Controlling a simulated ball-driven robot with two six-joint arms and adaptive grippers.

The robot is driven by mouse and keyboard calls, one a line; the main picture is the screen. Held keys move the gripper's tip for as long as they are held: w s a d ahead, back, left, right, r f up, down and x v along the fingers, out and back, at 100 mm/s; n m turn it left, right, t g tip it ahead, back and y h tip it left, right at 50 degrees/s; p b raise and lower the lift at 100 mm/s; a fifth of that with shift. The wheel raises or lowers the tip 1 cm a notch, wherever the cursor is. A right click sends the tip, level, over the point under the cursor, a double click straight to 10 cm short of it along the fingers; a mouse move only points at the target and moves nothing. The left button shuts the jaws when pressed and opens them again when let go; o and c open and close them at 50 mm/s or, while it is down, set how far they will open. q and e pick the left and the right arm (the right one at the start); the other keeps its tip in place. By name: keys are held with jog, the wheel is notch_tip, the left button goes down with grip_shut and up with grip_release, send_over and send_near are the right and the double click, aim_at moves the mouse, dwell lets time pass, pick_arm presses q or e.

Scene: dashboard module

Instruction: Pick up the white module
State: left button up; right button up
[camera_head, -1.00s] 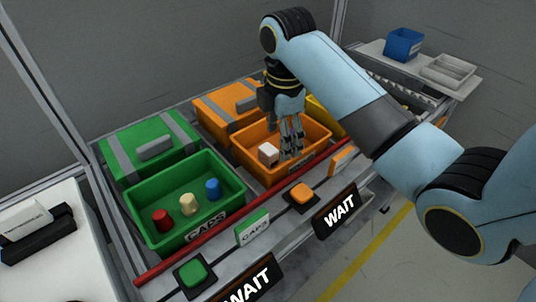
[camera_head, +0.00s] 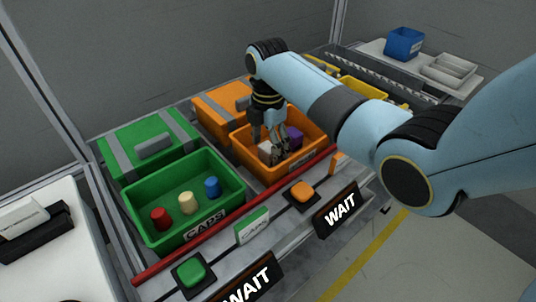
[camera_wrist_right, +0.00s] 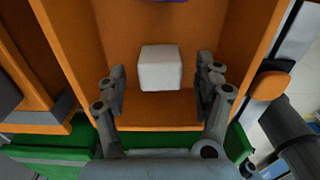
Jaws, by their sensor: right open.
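The white module (camera_wrist_right: 160,68) is a small block on the floor of the orange bin (camera_wrist_right: 75,45). In the head view the white module (camera_head: 265,149) is partly hidden by my right gripper (camera_head: 279,157), which reaches down into the orange bin (camera_head: 245,152). In the wrist view my right gripper (camera_wrist_right: 162,88) is open, with one finger on each side of the module's near part and visible gaps to it. A purple module (camera_head: 295,136) lies in the same bin, behind the fingers. My left gripper is not in view.
A green bin (camera_head: 145,222) with red, cream and blue caps stands to the left. A red rail (camera_head: 235,214) runs along the bins' front. A yellow bin (camera_head: 362,90) is to the right.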

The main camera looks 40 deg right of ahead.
jog(key=shift+f, duration=0.5)
jog(key=c, duration=1.3)
jog(key=shift+o, duration=0.2)
jog(key=shift+r, duration=0.15)
